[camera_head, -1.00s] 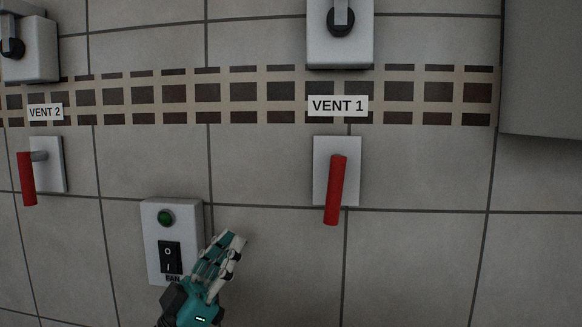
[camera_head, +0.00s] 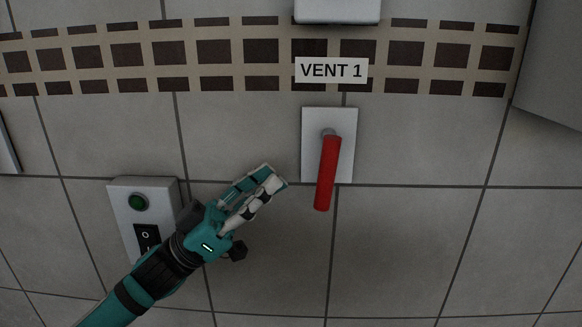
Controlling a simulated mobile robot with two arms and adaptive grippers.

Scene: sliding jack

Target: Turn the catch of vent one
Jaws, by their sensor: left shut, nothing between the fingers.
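The catch of vent one is a red handle (camera_head: 327,175) on a pale wall plate (camera_head: 345,122). The handle hangs almost straight down from its pivot, its lower end slightly to the left. The VENT 1 label (camera_head: 331,70) is above the plate. My left gripper (camera_head: 276,177) is shut and empty, to the left of the red handle. In the picture a gap separates its fingertips from the handle. My right gripper is not in view.
A fan switch box (camera_head: 147,214) with a green lamp is on the wall at left, partly behind my left arm. A grey cabinet (camera_head: 552,70) is at the upper right. A white box (camera_head: 337,10) is above the label. The wall right of the handle is clear.

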